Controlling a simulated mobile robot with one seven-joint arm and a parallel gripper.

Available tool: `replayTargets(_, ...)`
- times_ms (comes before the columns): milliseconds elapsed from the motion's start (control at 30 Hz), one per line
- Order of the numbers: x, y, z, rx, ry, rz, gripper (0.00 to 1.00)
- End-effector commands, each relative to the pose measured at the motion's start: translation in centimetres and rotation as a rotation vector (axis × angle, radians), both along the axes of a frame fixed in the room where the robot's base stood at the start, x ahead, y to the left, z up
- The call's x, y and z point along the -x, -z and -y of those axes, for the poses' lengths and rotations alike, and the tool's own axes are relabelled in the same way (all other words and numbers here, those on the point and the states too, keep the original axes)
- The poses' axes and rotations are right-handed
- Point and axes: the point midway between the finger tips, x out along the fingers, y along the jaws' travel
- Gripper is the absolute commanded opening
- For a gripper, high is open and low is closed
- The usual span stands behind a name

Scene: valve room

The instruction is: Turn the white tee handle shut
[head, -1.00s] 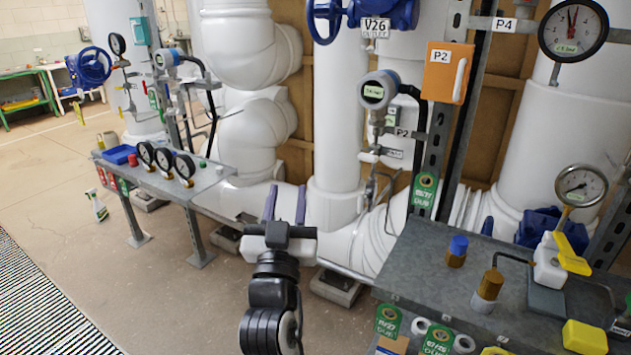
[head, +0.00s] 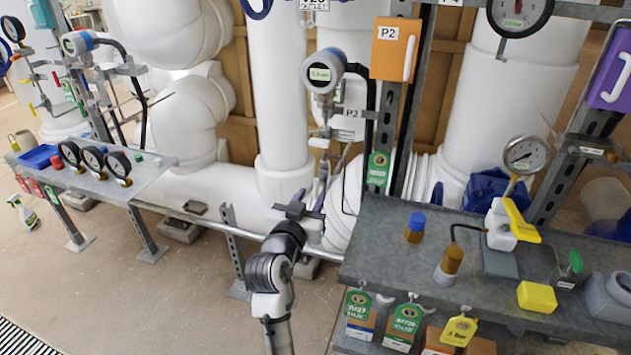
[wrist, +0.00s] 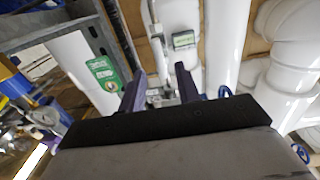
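A small white handle (head: 319,143), which looks like the tee handle, sits on the thin tubing below the round grey-blue transmitter (head: 324,72) in the head view. Its exact angle is too small to tell. In the wrist view a small white piece on the tubing (wrist: 156,32), probably the same handle, lies beyond the fingertips. My gripper (head: 309,198) is below the handle in the head view and apart from it.
A grey bench (head: 395,235) with a yellow-handled white valve (head: 502,225) and gauge stands close on the right. An orange box (head: 394,48) and green tag (head: 378,168) hang on the strut. Thick white pipes stand behind.

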Motion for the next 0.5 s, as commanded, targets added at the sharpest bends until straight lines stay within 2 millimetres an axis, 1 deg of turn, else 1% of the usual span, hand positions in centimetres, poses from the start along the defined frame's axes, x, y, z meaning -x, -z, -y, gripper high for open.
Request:
replayTargets(33,-1.0,-0.3,0.4,0.000,0.003,-0.001,0.33)
replayTargets(200,-3.4,-0.2,1.1,0.000,0.000,0.000,0.33)
replayTargets(333,-4.3,-0.1,1.4,0.000,0.000,0.001,0.33)
replayTargets(500,-4.7,0.0,1.5,-0.001,0.000,0.000,0.33)
